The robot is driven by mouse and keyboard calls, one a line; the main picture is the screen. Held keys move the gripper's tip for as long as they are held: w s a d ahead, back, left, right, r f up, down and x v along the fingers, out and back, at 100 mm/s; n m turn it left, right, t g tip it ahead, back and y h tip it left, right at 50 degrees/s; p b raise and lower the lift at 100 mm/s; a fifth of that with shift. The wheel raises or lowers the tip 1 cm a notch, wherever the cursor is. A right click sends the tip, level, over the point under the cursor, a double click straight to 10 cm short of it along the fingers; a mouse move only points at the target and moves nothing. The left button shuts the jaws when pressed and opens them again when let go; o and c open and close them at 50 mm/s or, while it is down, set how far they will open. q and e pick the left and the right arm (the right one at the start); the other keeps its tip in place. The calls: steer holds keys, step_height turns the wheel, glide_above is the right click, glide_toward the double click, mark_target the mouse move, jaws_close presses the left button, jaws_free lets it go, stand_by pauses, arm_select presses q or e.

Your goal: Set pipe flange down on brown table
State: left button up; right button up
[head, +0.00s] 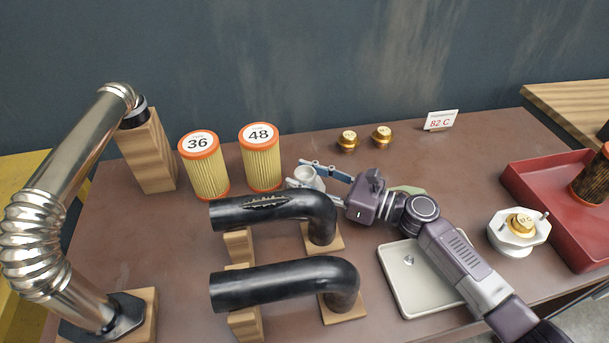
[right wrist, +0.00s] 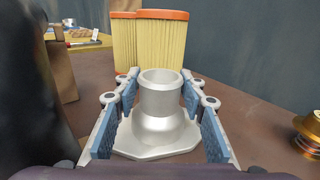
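The pipe flange (head: 306,175) is a pale silver neck on a wider base. It stands upright on the brown table (head: 455,170), just behind the upper black hose. My right gripper (head: 312,174) reaches in from the right, with its fingers spread on either side of the flange. In the right wrist view, the flange (right wrist: 160,115) is between the blue finger pads, with gaps beside its neck. My left gripper is not in view.
Filters marked 36 (head: 204,166) and 48 (head: 261,157) stand close behind the flange. Two black hoses (head: 275,211) (head: 285,284) on wooden blocks lie in front. Brass caps (head: 347,140) (head: 381,136) and a sign (head: 440,120) stand at the back. A red tray (head: 555,217) is at right.

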steer(key=shift+o, duration=1.2)
